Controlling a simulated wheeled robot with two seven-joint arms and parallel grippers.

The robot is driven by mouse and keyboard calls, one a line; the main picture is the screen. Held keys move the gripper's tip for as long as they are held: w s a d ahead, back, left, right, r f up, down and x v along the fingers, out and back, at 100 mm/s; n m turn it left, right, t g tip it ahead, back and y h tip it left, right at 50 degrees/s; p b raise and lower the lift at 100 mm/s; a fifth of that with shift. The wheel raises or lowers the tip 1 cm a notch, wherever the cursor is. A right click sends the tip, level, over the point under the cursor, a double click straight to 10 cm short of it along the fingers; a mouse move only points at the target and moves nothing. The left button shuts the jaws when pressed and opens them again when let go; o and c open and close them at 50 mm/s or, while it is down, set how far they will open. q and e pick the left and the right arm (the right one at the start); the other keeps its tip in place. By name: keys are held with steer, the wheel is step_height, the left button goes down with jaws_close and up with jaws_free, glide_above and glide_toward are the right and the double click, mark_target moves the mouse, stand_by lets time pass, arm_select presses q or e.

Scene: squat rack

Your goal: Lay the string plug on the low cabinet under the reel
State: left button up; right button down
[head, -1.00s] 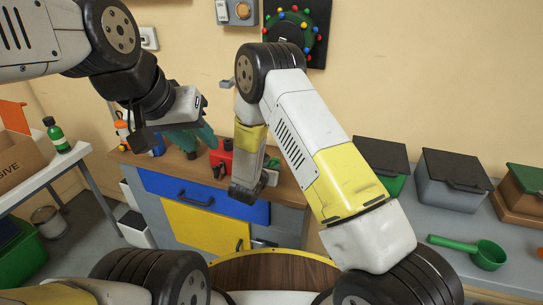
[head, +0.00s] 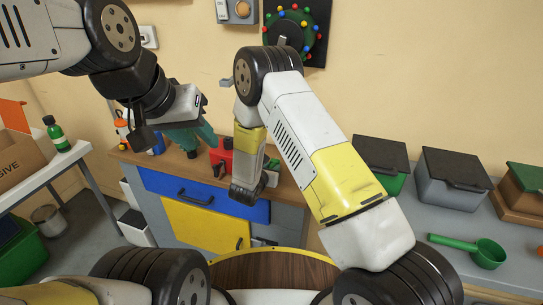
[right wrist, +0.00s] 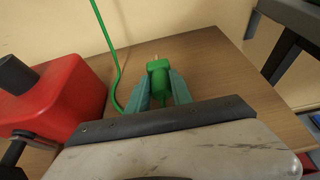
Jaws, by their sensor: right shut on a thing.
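The string plug (right wrist: 158,76) is green with pale prongs, and a green cord runs from beside it up out of the right wrist view. My right gripper (right wrist: 158,84) is shut on it, with a teal finger on each side. The plug is over the wooden top of the low cabinet (head: 158,163); I cannot tell if it touches. In the head view, my right wrist hides the plug and fingers. The reel appears to be the dark wall disc with coloured knobs (head: 298,38). My left gripper (head: 195,133) is empty, its teal fingers apart above the cabinet's left part.
A red box with a black knob (right wrist: 48,100) stands left of the plug; it also shows in the head view (head: 220,158). An orange bottle (head: 122,130) stands at the cabinet's left end. Lidded bins (head: 450,180) and a green scoop (head: 488,254) occupy the right bench.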

steer(key=shift+f, duration=0.55)
stand_by(0.9)
steer(key=c, duration=1.1)
jaws_free()
steer(key=shift+o, duration=0.2)
steer(key=shift+r, duration=0.1)
steer(key=shift+r, duration=2.95)
